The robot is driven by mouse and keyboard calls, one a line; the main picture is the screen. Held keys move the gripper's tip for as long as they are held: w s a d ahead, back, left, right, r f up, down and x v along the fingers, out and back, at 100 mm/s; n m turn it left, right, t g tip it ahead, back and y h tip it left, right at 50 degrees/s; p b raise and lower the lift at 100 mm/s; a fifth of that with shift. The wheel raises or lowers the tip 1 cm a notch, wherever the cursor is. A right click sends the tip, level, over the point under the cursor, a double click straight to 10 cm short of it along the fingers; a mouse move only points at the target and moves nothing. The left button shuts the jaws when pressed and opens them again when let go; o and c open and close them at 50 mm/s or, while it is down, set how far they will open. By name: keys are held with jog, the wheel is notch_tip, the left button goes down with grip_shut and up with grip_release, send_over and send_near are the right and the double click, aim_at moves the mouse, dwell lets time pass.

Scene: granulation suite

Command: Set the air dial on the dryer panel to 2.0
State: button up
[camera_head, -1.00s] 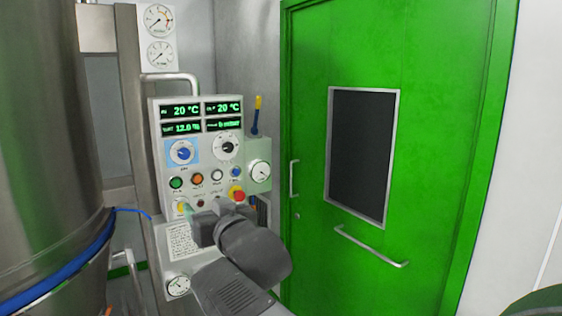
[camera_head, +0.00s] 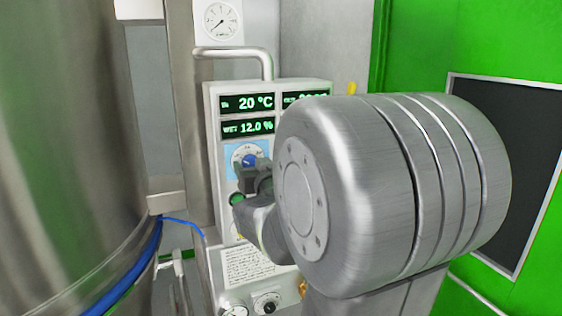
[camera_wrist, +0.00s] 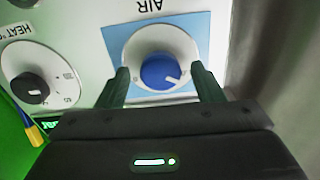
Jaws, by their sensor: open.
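The dryer panel (camera_head: 212,130) is a pale box with green lit displays. Its air dial (camera_head: 246,158) is a blue knob on a white disc, set on a light blue square. The scale numbers there are not legible. My gripper (camera_wrist: 161,76) is open, with one dark finger on each side of the blue knob; I cannot tell whether they touch it. In the head view my gripper (camera_head: 252,174) partly covers the dial.
A black heat dial (camera_wrist: 30,88) sits beside the air dial. A large steel vessel (camera_head: 65,140) stands at left. A green door (camera_head: 430,45) is at right. My arm hides much of the panel's right side.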

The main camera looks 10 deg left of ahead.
jog(key=shift+w+a, duration=0.35)
jog(key=shift+w, duration=0.1)
jog(key=shift+c, duration=0.2)
jog(key=c, duration=0.9)
